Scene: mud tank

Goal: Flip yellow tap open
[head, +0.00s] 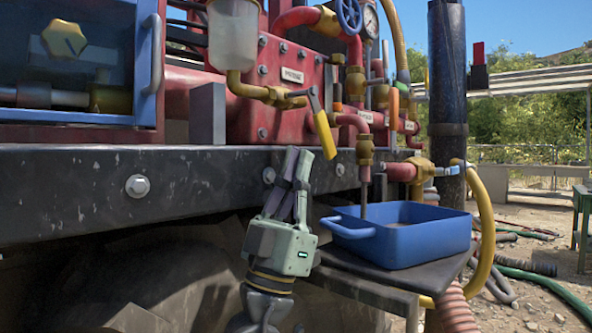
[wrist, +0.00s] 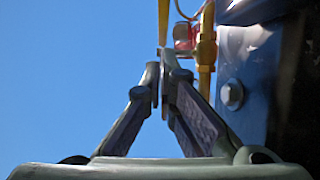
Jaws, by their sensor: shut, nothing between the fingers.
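The yellow tap lever (head: 325,133) hangs slanting down from a brass valve and pipe on the red pump housing, its grip reaching just over the dark beam's top edge. My gripper (head: 298,153) points upward in front of the beam, just left of and slightly below the lever's end. Its fingers are shut with nothing between them. In the wrist view, the fingertips (wrist: 165,62) meet in the middle. A yellow bar (wrist: 163,20), which looks like the lever, shows just beyond them; I cannot tell whether they touch.
A dark bolted beam (head: 80,190) runs behind my gripper. A blue tray (head: 428,245) stands on a dark shelf to the right. Open air lies left in the wrist view.

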